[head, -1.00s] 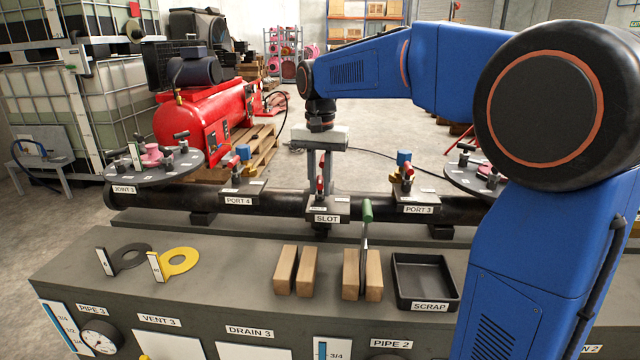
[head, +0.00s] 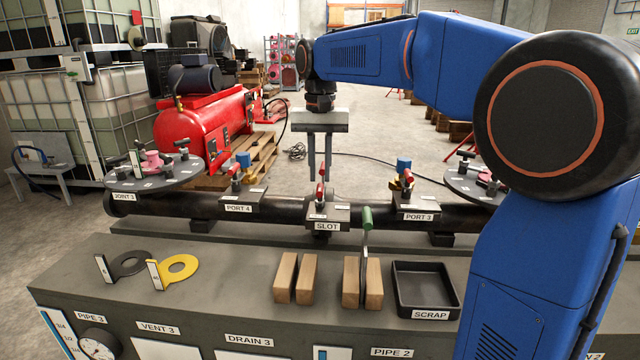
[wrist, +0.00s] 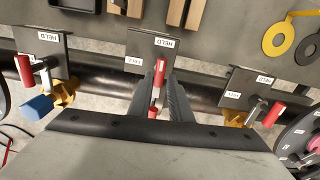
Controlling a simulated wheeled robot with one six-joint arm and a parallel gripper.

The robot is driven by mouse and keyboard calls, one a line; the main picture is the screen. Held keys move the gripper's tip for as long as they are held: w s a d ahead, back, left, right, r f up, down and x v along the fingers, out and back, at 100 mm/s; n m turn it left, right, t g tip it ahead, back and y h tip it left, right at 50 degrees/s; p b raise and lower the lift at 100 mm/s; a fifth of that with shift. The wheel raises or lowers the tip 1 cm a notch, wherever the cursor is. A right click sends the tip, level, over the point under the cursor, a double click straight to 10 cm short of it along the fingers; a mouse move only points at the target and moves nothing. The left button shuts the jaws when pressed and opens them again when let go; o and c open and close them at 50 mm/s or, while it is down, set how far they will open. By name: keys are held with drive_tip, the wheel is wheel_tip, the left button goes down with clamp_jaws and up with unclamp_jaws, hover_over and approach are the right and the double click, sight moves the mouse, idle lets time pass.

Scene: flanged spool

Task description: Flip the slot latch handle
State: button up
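The slot latch handle (head: 320,192) is a small red lever on the dark block labelled SLOT (head: 327,212), at the middle of the black pipe. In the wrist view the red handle (wrist: 160,70) stands out over its plate, between my fingers as seen from there; a second red piece shows lower down. My gripper (head: 320,178) points straight down above and behind the block. Its two fingers are apart with a gap between them. I cannot tell whether a finger touches the handle. The plate (wrist: 150,45) carries a HELD label and another label.
Similar red-handled latches stand at PORT 4 (head: 238,190) and PORT 3 (head: 407,190), with blue-topped fittings beside them. On the bench in front lie wooden blocks (head: 285,278), a green-handled tool (head: 367,220), a SCRAP tray (head: 428,313) and yellow and black rings.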

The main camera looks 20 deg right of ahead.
sight(321, 187)
drive_tip(key=shift+r, duration=0.5)
drive_tip(key=o, duration=0.4)
drive_tip(key=shift+d+r, duration=0.1)
drive_tip(key=shift+r, duration=0.1)
drive_tip(key=s+d+r+y, duration=0.15)
drive_tip(key=d+r, duration=0.25)
drive_tip(key=r, duration=0.9)
drive_tip(key=shift+t+y, duration=0.25)
drive_tip(key=shift+t, duration=0.15)
drive_tip(key=a+f, duration=0.1)
drive_tip(key=f, duration=0.4)
drive_tip(key=w+a+f, duration=0.1)
drive_tip(key=f, duration=0.5)
drive_tip(key=a+f, duration=0.1)
drive_tip(key=f, duration=0.5)
drive_tip(key=shift+w+a+f, duration=0.2)
drive_tip(key=shift+a, duration=0.1)
clamp_jaws()
